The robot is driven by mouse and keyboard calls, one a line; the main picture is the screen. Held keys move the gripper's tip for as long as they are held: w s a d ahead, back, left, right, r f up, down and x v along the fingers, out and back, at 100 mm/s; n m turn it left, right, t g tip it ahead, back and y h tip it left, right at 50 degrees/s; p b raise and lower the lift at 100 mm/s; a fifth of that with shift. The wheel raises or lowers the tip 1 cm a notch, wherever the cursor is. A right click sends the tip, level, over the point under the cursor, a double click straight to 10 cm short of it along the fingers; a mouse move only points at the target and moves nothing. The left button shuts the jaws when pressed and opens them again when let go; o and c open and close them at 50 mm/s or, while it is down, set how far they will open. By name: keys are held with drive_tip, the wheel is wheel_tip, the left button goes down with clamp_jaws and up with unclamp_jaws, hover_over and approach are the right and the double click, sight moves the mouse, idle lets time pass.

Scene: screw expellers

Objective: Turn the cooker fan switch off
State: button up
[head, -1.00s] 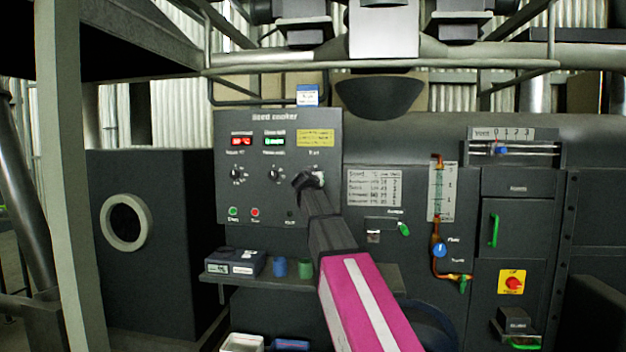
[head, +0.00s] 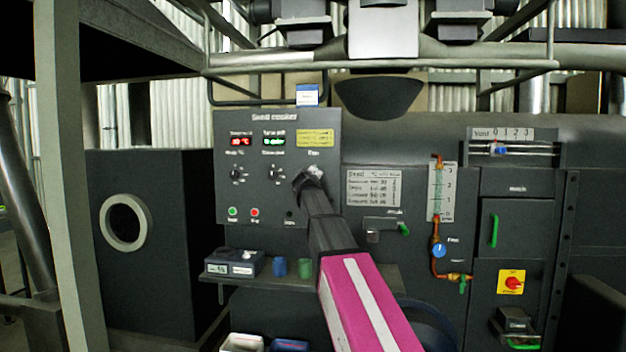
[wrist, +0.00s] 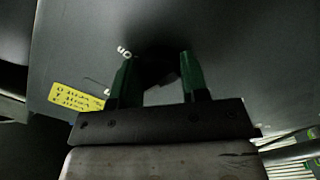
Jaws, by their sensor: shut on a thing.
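The seed cooker panel (head: 262,190) is a dark upright board with displays, knobs and buttons. My gripper (head: 309,178) is at its right side, just below the small "Fan" label. In the wrist view, the green fingers of my gripper (wrist: 158,66) are close to the panel, one on each side of a dark knob (wrist: 160,70), which appears to be the fan switch. The jaws are shut on it. Its pointer direction is hidden in shadow. A small white label (wrist: 124,52) beside the left finger seems to read "on", upside down. A pale patch (head: 317,172) shows beside the gripper in the head view.
Two other knobs (head: 236,174) (head: 274,175) sit left of my gripper, with green (head: 233,211) and red (head: 255,212) buttons below. A shelf (head: 345,278) with a box and cups juts out under the panel. A lever with a green handle (head: 403,229) is to the right.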

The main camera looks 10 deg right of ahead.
drive_tip(key=shift+n, duration=0.6)
drive_tip(key=o, duration=0.9)
drive_tip(key=v, duration=1.1)
